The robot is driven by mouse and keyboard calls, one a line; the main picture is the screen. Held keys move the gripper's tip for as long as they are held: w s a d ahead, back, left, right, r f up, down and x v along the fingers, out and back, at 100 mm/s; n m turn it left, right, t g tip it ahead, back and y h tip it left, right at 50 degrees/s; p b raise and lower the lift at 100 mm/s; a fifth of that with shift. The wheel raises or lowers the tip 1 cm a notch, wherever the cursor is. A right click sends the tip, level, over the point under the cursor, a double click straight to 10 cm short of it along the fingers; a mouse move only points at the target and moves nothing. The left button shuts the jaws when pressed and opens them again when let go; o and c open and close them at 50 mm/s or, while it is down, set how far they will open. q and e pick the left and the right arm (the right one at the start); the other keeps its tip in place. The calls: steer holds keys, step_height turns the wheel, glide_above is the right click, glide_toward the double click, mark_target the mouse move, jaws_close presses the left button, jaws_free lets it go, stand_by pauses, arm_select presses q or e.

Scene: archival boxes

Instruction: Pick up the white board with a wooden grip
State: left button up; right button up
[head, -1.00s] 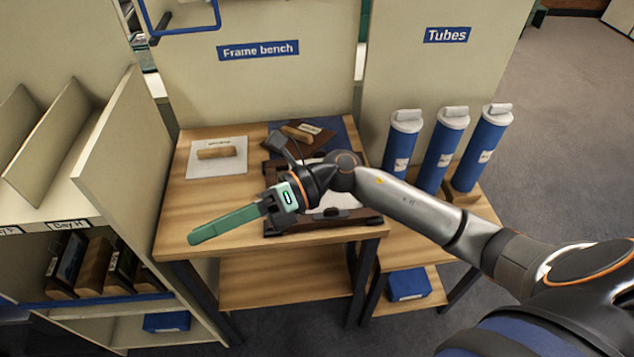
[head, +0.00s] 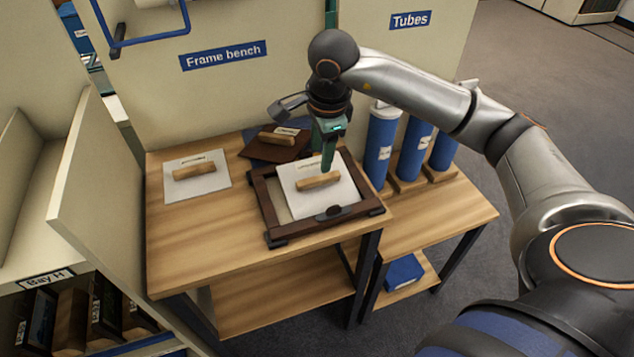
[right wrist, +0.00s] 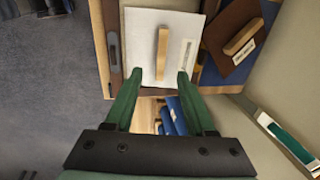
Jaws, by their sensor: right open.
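A white board with a wooden grip (head: 340,200) lies inside a dark wooden frame (head: 270,222) on the bench. Its grip (head: 318,181) is a pale wooden bar. A second white board with a wooden grip (head: 212,185) lies flat on the bench to the left. My right gripper (head: 327,165) points down over the framed board, close to its grip. In the right wrist view the green fingers (right wrist: 160,75) are apart and empty, with the white board (right wrist: 142,60) and its grip (right wrist: 162,50) ahead of them. My left gripper is not in view.
A brown board with a wooden grip (head: 264,149) lies behind the frame. Several blue tubes (head: 380,147) stand at the right of the bench. A shelf unit with a tall divider (head: 100,190) stands at the left. The bench's front left (head: 200,250) is clear.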

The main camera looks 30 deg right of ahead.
mark_target(319, 178)
steer(key=f, duration=0.3)
steer(key=shift+w+f, duration=0.35)
steer(key=shift+w+d+f, duration=0.15)
steer(key=shift+w+f, duration=0.05)
steer(key=shift+f, duration=0.7)
steer(key=shift+w+d+f, duration=0.2)
steer(key=shift+f, duration=0.65)
steer(key=shift+w+d+f, duration=0.15)
steer(key=shift+w+f, duration=0.05)
steer(key=shift+f, duration=0.7)
steer(key=shift+c, duration=0.2)
jaws_close()
